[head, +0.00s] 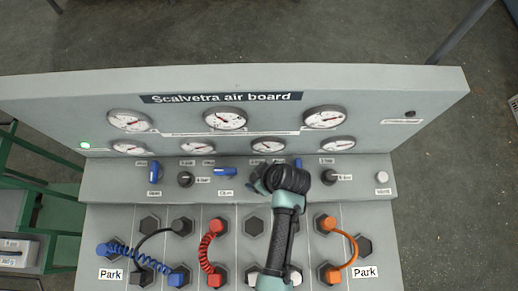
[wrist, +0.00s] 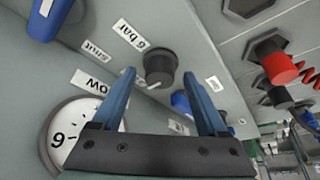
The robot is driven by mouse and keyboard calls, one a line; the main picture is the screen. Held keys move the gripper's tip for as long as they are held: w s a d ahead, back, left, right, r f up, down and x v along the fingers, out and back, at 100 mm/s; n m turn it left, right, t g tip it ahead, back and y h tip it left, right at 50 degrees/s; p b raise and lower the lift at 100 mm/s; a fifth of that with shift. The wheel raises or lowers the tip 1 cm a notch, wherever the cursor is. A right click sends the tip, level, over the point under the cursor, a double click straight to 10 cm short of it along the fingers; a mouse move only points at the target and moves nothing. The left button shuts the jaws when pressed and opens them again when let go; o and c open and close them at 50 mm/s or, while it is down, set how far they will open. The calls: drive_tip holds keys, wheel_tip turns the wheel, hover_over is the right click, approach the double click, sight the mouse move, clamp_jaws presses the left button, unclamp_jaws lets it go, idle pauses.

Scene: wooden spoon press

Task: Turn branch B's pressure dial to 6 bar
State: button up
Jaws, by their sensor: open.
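A round black pressure dial (wrist: 160,68) sits on the grey panel in the wrist view, with a "6 bar" label (wrist: 130,35) beside it. My gripper (wrist: 158,74) is open, with its two blue fingers on either side of the dial. The dial lies beyond the fingertips or level with them; I cannot tell whether they touch it. In the head view my gripper (head: 263,180) is over the middle part of the sloped panel and hides the dial there. No branch letter is readable.
Other black dials stand to the left (head: 186,179) and right (head: 330,177) of my gripper. Blue valve handles (head: 154,172) (head: 225,171) are close by. Gauges (head: 225,119) line the upright board. Orange (head: 350,250) and red (head: 207,250) hoses occupy the lower panel.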

clamp_jaws()
drive_tip(key=shift+m, duration=0.3)
drive_tip(key=m+h+p, duration=0.1)
drive_tip(key=m+p, duration=0.1)
drive_tip(key=m, duration=0.1)
drive_tip(key=shift+s+a+r+m+t, duration=0.1)
drive_tip(key=shift+m+t, duration=0.2)
drive_tip(key=shift+t, duration=0.1)
drive_tip(key=m+h+p, duration=0.1)
drive_tip(key=m+h, duration=0.1)
drive_tip(key=m, duration=0.2)
drive_tip(key=shift+a+m+p, duration=0.15)
drive_tip(key=shift+m+p, duration=0.15)
drive_tip(key=shift+p, duration=0.05)
drive_tip(key=m+h, duration=0.2)
drive_tip(key=m, duration=0.2)
drive_tip(key=shift+a, duration=0.1)
drive_tip(key=m+h+b, duration=0.1)
drive_tip(key=m+b, duration=0.1)
drive_tip(key=m, duration=0.3)
drive_tip(key=shift+a+g, duration=0.1)
drive_tip(key=shift+g, duration=0.3)
